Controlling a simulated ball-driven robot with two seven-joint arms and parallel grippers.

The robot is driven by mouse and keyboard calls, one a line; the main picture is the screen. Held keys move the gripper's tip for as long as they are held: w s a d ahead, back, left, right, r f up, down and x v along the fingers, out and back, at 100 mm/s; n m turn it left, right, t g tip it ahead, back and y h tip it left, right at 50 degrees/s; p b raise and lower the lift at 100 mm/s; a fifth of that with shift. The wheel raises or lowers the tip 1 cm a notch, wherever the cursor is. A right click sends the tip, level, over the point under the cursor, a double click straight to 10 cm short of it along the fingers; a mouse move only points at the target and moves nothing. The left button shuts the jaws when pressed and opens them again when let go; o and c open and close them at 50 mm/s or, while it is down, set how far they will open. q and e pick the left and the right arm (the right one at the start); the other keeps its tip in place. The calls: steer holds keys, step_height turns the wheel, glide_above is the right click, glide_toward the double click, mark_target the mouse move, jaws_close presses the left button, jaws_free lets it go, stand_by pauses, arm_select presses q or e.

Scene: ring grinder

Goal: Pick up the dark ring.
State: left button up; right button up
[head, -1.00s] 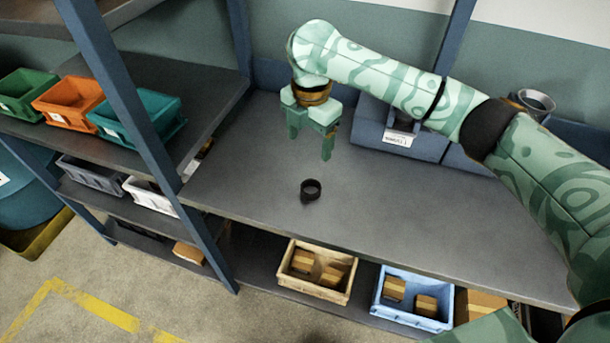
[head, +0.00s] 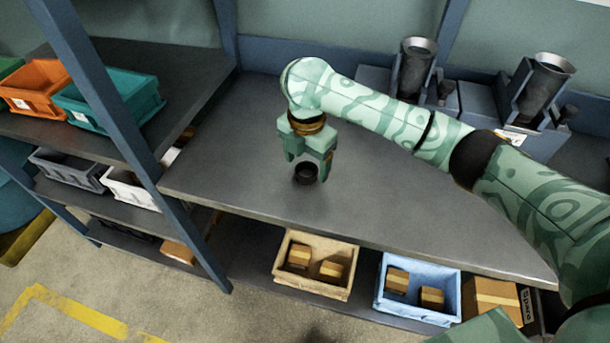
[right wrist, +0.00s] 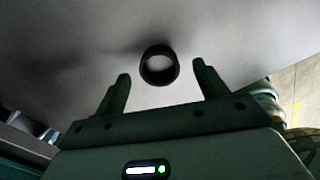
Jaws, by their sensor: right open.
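The dark ring (head: 306,173) lies on the grey workbench top (head: 370,215). In the right wrist view the ring (right wrist: 159,65) shows ahead of the fingertips and between their lines, with its hole facing the camera. My right gripper (head: 306,168) is open and empty. It points down above and slightly behind the ring, with its right fingertip overlapping the ring's edge in the head view. In the right wrist view my right gripper (right wrist: 161,70) has one finger on each side of the ring, apart from it. My left gripper is not in view.
Two grinder-like machines with dark funnels (head: 414,65) (head: 543,82) stand at the back right of the bench. A blue post (head: 130,140) and shelves with bins (head: 110,98) are at the left. Below the bench are a tan crate (head: 315,262) and a blue crate (head: 418,288). The bench around the ring is clear.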

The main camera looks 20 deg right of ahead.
step_height(320, 180, down, 2)
steer(key=shift+w, duration=0.1)
steer(key=shift+r, duration=0.2)
steer(key=shift+c, duration=1)
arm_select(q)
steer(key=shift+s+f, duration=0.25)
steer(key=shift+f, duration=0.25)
arm_select(e)
steer(key=c, duration=0.9)
steer(key=shift+c, duration=0.2)
